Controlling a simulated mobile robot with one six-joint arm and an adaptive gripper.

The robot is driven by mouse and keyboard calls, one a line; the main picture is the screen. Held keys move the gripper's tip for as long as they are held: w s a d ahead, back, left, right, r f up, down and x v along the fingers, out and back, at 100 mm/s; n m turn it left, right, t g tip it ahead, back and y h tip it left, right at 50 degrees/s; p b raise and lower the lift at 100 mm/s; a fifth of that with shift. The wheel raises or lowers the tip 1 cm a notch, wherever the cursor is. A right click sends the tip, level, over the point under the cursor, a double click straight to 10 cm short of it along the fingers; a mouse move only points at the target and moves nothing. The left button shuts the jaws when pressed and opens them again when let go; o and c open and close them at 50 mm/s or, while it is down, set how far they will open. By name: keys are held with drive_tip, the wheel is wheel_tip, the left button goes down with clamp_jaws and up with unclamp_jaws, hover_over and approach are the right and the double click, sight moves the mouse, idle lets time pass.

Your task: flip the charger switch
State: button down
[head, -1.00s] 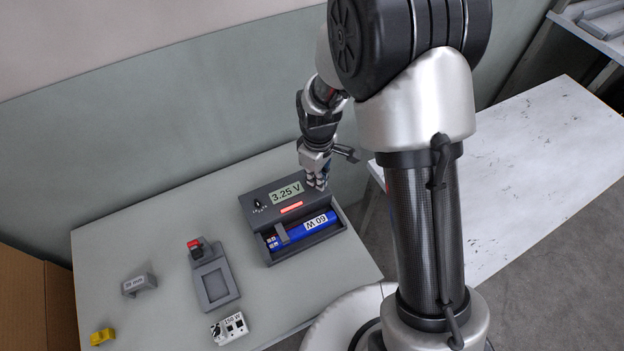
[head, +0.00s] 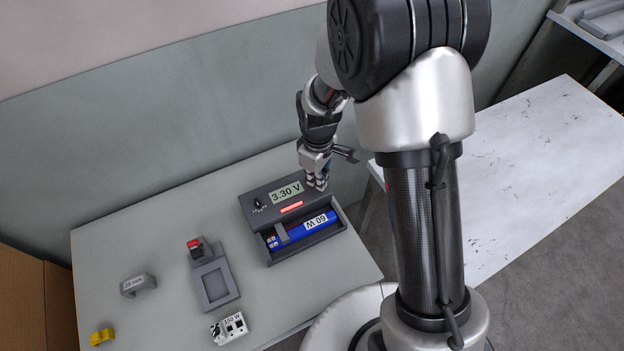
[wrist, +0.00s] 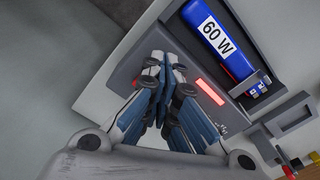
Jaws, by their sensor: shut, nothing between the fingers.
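The charger (head: 259,221) is a dark grey box on the table. Its display (head: 287,193) reads 3.30 V, and a red lit bar (head: 291,208) glows below it. A small black knob or lever sits at the panel's left. My gripper (head: 318,184) is shut and empty at the right end of the charger's panel. In the wrist view my gripper (wrist: 165,65) covers part of the panel, and whatever lies under its tips is hidden.
A grey fixture with a red part (head: 213,278), a white 150 W block (head: 229,328), a grey clip marked 20 mm (head: 139,285) and a yellow piece (head: 102,336) sit left of the charger. A white table (head: 540,160) at right is clear.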

drive_tip(key=shift+f+b, duration=0.45)
drive_tip(key=shift+f, duration=0.3)
drive_tip(key=shift+r, duration=0.1)
wheel_tip(320, 180, up, 7)
drive_tip(key=p, duration=0.5)
